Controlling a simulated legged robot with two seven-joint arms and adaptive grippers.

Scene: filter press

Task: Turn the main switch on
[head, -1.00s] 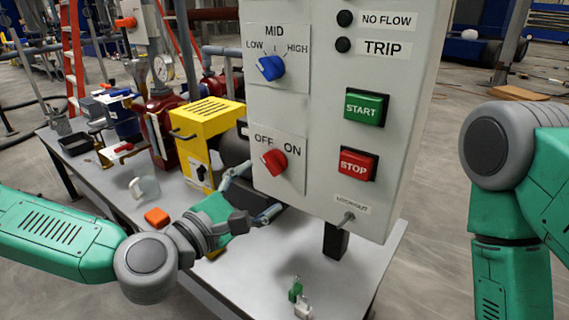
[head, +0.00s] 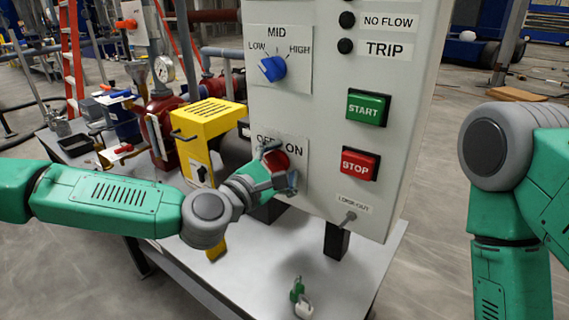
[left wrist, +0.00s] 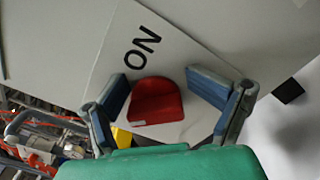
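The main switch is a red knob (head: 279,160) on a white plate marked OFF and ON, low on the grey control panel (head: 330,105). My left gripper (head: 275,168) is at the knob, its fingers on either side and partly covering it and the OFF label. In the left wrist view the red knob (left wrist: 155,101) lies between the two spread blue-grey fingertips (left wrist: 160,92), with gaps on both sides. The ON label (left wrist: 142,47) is above it there. The knob's exact pointing is hard to tell now. My right arm is at the right; its gripper is out of view.
A blue LOW-MID-HIGH knob (head: 271,69) sits above the switch. A green START button (head: 367,108) and a red STOP button (head: 359,163) are to its right, a small lockout toggle (head: 348,218) below. A yellow box (head: 207,128) stands left of the panel.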

